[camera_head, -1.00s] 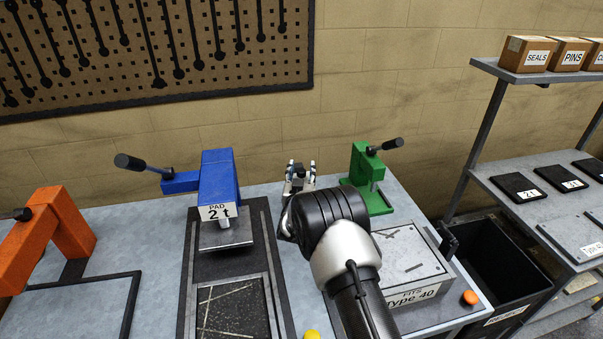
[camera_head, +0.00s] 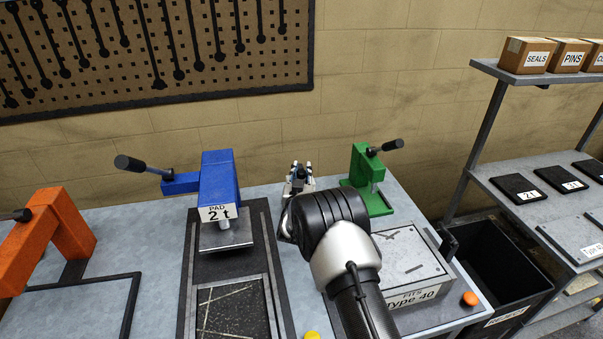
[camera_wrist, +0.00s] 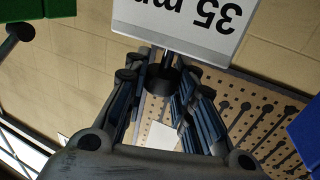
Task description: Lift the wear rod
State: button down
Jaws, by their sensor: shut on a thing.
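My gripper (camera_head: 300,172) is at the back of the bench, between the blue press and the green press. In the wrist view its two fingers (camera_wrist: 160,88) are closed around a dark, round rod piece (camera_wrist: 161,76), which I take to be the wear rod. A white plate (camera_wrist: 190,22) marked "35 mm", upside down in that view, is just beyond the fingertips. The rod is mostly hidden by the fingers and plate, and I cannot make it out in the head view. Whether it is clear of its seat cannot be told.
The blue press (camera_head: 219,180) marked "PAD 2 t" stands left of my gripper, the green press (camera_head: 367,180) right of it. A grey "Type 40" block (camera_head: 412,262) and black bin (camera_head: 500,265) are at the right. An orange press (camera_head: 52,235) is far left.

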jog(key=shift+w+r, duration=0.1)
jog(key=shift+r, duration=0.9)
jog(key=c, duration=1.3)
grip_release()
jog(key=shift+s, duration=0.2)
jog(key=s, duration=0.4)
jog(key=s+a, duration=0.1)
jog(key=s, duration=0.6)
jog(key=shift+s+a, duration=0.15)
jog(key=shift+s, duration=0.2)
